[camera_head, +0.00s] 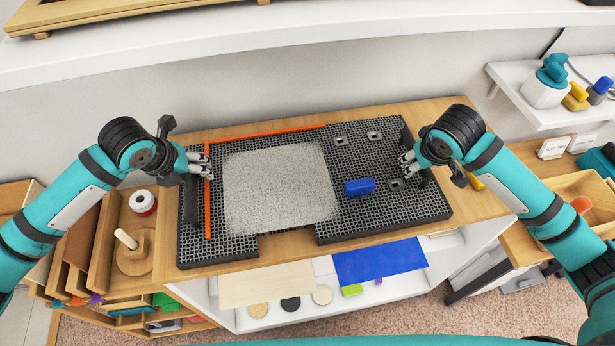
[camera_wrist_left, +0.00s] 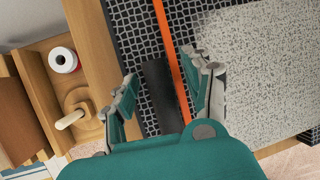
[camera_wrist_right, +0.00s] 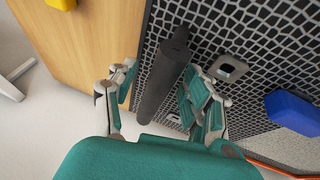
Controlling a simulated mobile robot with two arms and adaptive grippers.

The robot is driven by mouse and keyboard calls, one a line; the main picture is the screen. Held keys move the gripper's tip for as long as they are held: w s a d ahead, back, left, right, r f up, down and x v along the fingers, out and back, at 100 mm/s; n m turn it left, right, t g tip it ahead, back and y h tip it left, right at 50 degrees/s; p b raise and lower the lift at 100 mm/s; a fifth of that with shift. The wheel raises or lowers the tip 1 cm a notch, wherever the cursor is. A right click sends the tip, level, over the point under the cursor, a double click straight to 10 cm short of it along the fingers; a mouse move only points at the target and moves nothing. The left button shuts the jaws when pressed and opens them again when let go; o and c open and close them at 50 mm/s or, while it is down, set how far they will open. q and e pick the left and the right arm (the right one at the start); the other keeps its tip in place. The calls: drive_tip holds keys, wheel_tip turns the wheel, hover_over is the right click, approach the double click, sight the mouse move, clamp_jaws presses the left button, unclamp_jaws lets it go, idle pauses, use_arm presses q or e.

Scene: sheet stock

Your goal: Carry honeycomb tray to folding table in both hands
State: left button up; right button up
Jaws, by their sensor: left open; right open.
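The black honeycomb tray (camera_head: 370,218) lies on a wood-topped cabinet (camera_head: 460,200). A speckled grey sheet (camera_head: 278,185), an orange L-shaped strip (camera_head: 265,133), a blue block (camera_head: 359,187) and several small metal pieces lie on it. My left gripper (camera_head: 200,164) is at the tray's left end, open; in the left wrist view its fingers stand on either side of a dark bar handle (camera_wrist_left: 160,92). My right gripper (camera_head: 406,164) is at the right end, open, its fingers either side of another dark bar handle (camera_wrist_right: 162,82). Whether the fingers touch the handles I cannot tell. I cannot identify a folding table.
A white wall shelf (camera_head: 545,98) with small tools is at the right. A wooden organiser with a white-and-red roll (camera_head: 143,203) stands at the left. Open shelves with coloured sheets (camera_head: 380,262) are below the cabinet top. Carpet (camera_head: 400,315) shows in front.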

use_arm(q)
drive_tip(key=shift+c, duration=0.2)
use_arm(e)
drive_tip(key=shift+c, duration=0.2)
use_arm(q)
clamp_jaws()
use_arm(e)
clamp_jaws()
use_arm(q)
drive_tip(key=shift+w+r, duration=0.1)
drive_tip(key=shift+r, duration=0.1)
use_arm(e)
drive_tip(key=shift+w+r, duration=0.1)
drive_tip(key=shift+r, duration=0.1)
